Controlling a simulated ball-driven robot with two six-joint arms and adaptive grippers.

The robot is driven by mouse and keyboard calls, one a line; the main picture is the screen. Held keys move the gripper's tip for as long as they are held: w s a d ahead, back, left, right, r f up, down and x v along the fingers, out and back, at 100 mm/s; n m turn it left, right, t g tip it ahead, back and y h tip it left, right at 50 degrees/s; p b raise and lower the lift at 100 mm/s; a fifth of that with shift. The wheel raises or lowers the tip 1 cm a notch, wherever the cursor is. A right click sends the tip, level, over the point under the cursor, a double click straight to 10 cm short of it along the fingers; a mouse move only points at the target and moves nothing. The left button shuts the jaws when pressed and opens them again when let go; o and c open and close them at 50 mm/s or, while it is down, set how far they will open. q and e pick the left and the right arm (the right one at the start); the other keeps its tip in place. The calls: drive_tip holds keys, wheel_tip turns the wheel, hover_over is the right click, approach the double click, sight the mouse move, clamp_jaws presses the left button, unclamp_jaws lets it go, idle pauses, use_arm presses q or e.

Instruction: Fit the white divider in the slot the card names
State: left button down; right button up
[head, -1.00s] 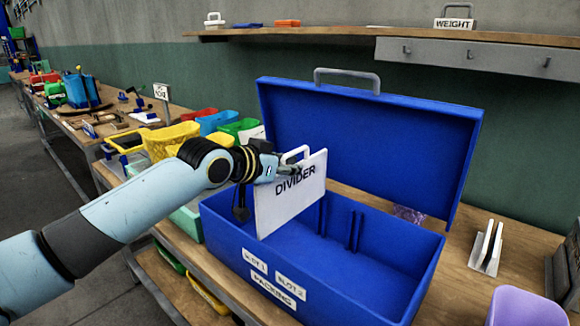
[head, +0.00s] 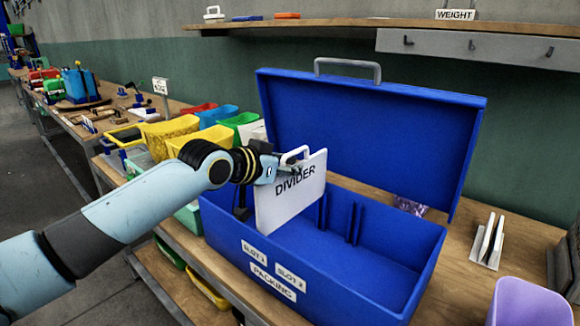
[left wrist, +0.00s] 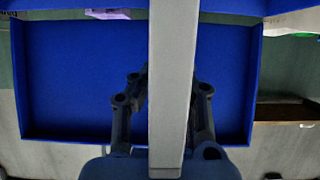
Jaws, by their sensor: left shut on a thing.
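The white divider (head: 291,196), lettered DIVIDER, stands upright over the left part of the open blue box (head: 338,292). My left gripper (head: 284,171) is shut on the divider near its handle. In the left wrist view the divider (left wrist: 173,90) is seen edge-on between the fingers of my left gripper (left wrist: 168,85). The divider's lower edge is inside the box outline; whether it touches a slot is hidden. The box front bears a SLOT 1 label (head: 254,252), a SLOT 2 label (head: 290,276) and a PACKING label (head: 272,281). Slot ribs (head: 354,224) show on the back inner wall. My right gripper is not seen.
The blue lid (head: 370,140) stands open behind. A white rack (head: 487,245) and a purple bin (head: 527,304) are at the right. Yellow and green bins stand left of the box.

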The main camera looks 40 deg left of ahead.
sight(258, 219)
use_arm(q)
drive_tip(key=shift+f+b, duration=4.05)
drive_tip(key=shift+f, duration=1.75)
drive_tip(key=c, duration=1.4)
unclamp_jaws()
drive_tip(key=shift+o, duration=0.3)
drive_tip(key=shift+s+f, duration=0.1)
drive_tip(key=shift+f, duration=0.05)
drive_tip(key=shift+s, duration=0.5)
drive_tip(key=v, duration=0.9)
drive_tip(key=shift+a+r, duration=0.15)
drive_tip(key=shift+r, duration=0.1)
drive_tip(key=shift+v, duration=1)
drive_tip(key=shift+w+r, duration=0.1)
